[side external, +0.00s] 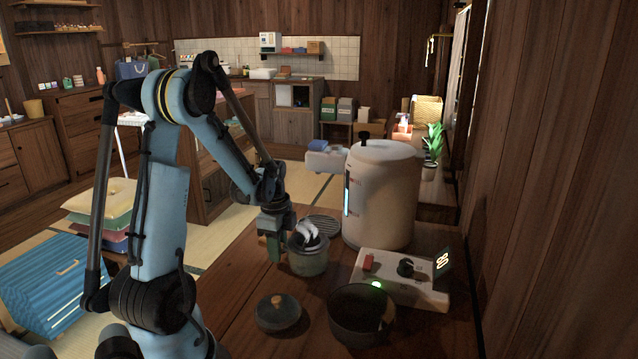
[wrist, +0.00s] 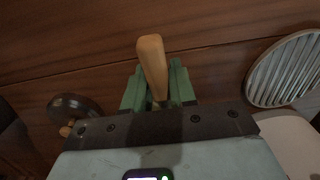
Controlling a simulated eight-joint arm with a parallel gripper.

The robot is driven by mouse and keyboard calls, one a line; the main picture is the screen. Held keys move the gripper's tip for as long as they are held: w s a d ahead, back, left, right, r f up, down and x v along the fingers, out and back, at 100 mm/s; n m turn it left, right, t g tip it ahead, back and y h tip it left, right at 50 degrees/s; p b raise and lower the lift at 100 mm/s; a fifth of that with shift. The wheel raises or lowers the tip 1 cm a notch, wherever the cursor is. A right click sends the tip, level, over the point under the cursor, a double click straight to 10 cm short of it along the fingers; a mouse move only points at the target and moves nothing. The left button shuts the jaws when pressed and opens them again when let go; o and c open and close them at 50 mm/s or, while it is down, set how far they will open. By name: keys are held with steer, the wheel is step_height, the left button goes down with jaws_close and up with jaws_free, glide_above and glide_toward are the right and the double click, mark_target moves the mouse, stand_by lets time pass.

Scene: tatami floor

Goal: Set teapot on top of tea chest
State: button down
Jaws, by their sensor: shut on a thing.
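My gripper (side external: 271,252) points down over the wooden counter, just left of a small grey-green pot (side external: 308,266), which I take for the teapot. Something white and curved shows at the pot's top. In the wrist view my gripper (wrist: 158,88) is shut on a tan wooden handle (wrist: 152,58), which sticks out past the green fingers. The handle appears to belong to the pot, whose body is hidden in that view. I cannot tell whether the pot touches the counter. I cannot tell which thing is the tea chest.
A lid with a wooden knob (side external: 279,315), a dark bowl (side external: 361,325) and a control box (side external: 405,285) stand in front. A big pale cylinder (side external: 382,200) is behind right. A round grille (wrist: 285,72) lies beside the gripper.

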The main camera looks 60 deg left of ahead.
steer(key=shift+f, duration=0.25)
steer(key=c, duration=0.9)
jaws_free()
steer(key=shift+r, duration=0.1)
step_height(320, 180, up, 12)
steer(key=w+d+n+t, duration=0.1)
steer(key=d+n+t, duration=0.1)
steer(key=d, duration=0.6)
steer(key=w+d+n+t, duration=0.1)
steer(key=d+n, duration=0.3)
steer(key=d, duration=0.5)
steer(key=w+d+r+n+t, duration=0.1)
steer(key=d+n+t, duration=0.2)
steer(key=d, duration=0.5)
steer(key=shift+w+d+t, duration=0.2)
steer(key=shift+t, duration=0.4)
